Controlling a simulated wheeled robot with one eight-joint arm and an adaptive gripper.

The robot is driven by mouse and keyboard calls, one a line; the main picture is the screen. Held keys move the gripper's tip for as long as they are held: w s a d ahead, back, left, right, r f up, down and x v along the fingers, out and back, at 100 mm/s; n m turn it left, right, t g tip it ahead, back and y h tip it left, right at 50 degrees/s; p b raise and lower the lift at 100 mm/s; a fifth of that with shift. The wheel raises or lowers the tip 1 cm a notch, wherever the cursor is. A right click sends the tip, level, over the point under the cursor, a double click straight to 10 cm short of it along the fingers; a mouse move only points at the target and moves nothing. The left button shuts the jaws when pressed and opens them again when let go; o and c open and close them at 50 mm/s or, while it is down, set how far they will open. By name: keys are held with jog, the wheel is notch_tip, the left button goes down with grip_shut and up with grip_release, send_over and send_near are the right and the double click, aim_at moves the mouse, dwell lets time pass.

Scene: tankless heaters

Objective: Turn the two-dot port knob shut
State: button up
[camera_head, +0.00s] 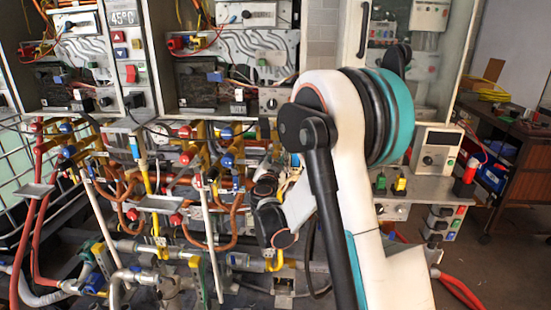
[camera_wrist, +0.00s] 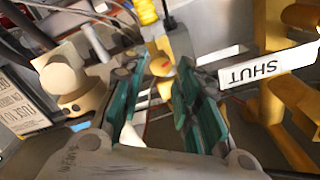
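In the wrist view, my gripper (camera_wrist: 163,78) has its two teal-padded fingers apart. A yellow part with a small red mark (camera_wrist: 160,66) shows between and beyond the fingertips; I cannot tell whether they touch it. A white label reading SHUT (camera_wrist: 265,68), upside down, lies right of the fingers. A rounded beige knob-like part (camera_wrist: 62,78) is left of them. In the head view, red knobs (camera_head: 188,157) and blue knobs (camera_head: 228,160) sit on brass fittings under the heaters. My arm hides part of the fittings, and my fingers are not clear there.
Yellow pipes (camera_wrist: 285,95) stand close on the right in the wrist view. In the head view, copper pipes (camera_head: 215,240) and red hoses (camera_head: 35,220) crowd the space below the heaters. A white box with a dial (camera_head: 437,150) stands right of my arm.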

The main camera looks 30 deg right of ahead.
aim_at(275, 155)
jog(key=shift+b+x, duration=0.4)
jog(key=shift+x, duration=1.8)
grip_shut()
